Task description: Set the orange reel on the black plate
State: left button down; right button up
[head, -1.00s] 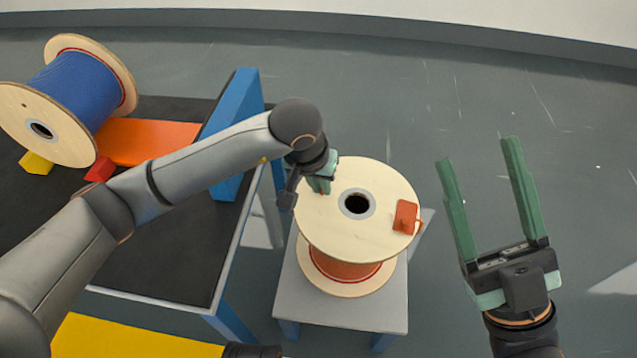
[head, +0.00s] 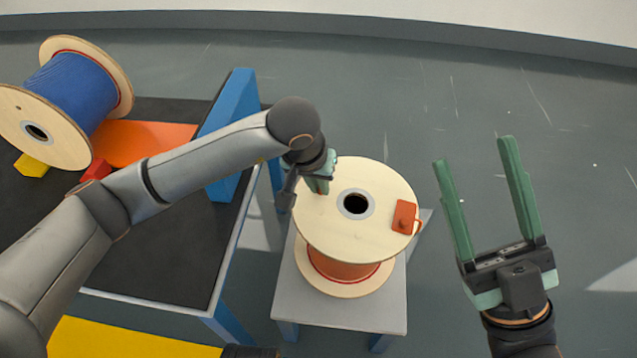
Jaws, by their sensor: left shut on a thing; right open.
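The orange reel (head: 345,271) stands upright on a small light-grey stool. It has pale wooden flanges, a dark centre hole and an orange tab on its top flange. My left gripper (head: 319,185) is shut on the upper left rim of the top flange; its fingertips are partly hidden. My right gripper (head: 483,188) is open and empty, to the right of the reel and apart from it. The black plate (head: 178,245) is the dark top of the table at the left, partly covered by my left arm.
A blue reel (head: 78,85) lies on its side on the black plate, with yellow (head: 31,166) and red (head: 96,168) blocks beside it. Floor right of the stool is clear.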

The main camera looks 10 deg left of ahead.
pick_arm(q)
jog(key=shift+f, duration=0.2)
jog(key=c, duration=1.2)
grip_release()
jog(key=shift+f, duration=0.1)
jog(key=shift+s+r, duration=0.15)
jog(key=shift+r, duration=0.5)
jog(key=shift+p+v, duration=1.75)
jog(key=shift+v, duration=0.65)
jog(key=p+v, duration=0.2)
jog(key=v, duration=0.3)
jog(key=shift+a+p, duration=0.1)
jog(key=shift+p, duration=0.3)
